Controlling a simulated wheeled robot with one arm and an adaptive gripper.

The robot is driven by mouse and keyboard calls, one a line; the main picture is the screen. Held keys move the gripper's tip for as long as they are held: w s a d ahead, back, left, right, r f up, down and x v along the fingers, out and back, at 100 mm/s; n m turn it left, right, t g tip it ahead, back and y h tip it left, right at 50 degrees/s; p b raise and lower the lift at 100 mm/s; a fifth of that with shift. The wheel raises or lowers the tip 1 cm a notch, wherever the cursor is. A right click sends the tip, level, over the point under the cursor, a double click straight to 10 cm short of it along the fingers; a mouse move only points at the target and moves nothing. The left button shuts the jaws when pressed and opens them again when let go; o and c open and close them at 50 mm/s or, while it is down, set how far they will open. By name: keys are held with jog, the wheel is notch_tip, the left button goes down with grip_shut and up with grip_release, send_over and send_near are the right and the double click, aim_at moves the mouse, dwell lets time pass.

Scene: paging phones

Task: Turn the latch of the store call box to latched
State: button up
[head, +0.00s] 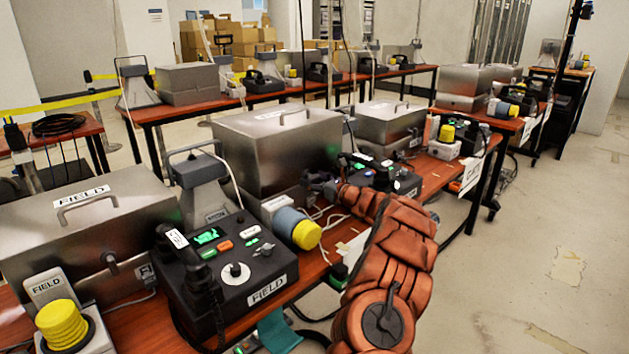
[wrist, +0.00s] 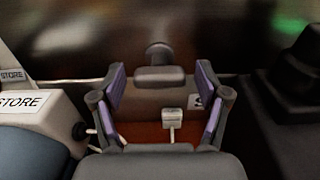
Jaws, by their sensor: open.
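The store call box is a steel box with a top handle (head: 265,150) in the middle of the near table in the head view. Its latch (wrist: 159,76) shows in the wrist view as a dark grey part with a wide bar and a round knob above it. My gripper (wrist: 160,90) is open, with one purple-padded finger on each side of the latch and visible gaps to it. In the head view my gripper (head: 322,186) is at the box's right front, and the latch is hidden behind it. I cannot tell whether the latch is latched.
A STORE-labelled unit (wrist: 25,110) is close on the left in the wrist view, and a dark device (wrist: 292,100) is on the right. A small light block with a cable (wrist: 172,117) is below the latch. The FIELD phone (head: 230,270) stands nearer.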

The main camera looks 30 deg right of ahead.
jog(key=c, duration=1.2)
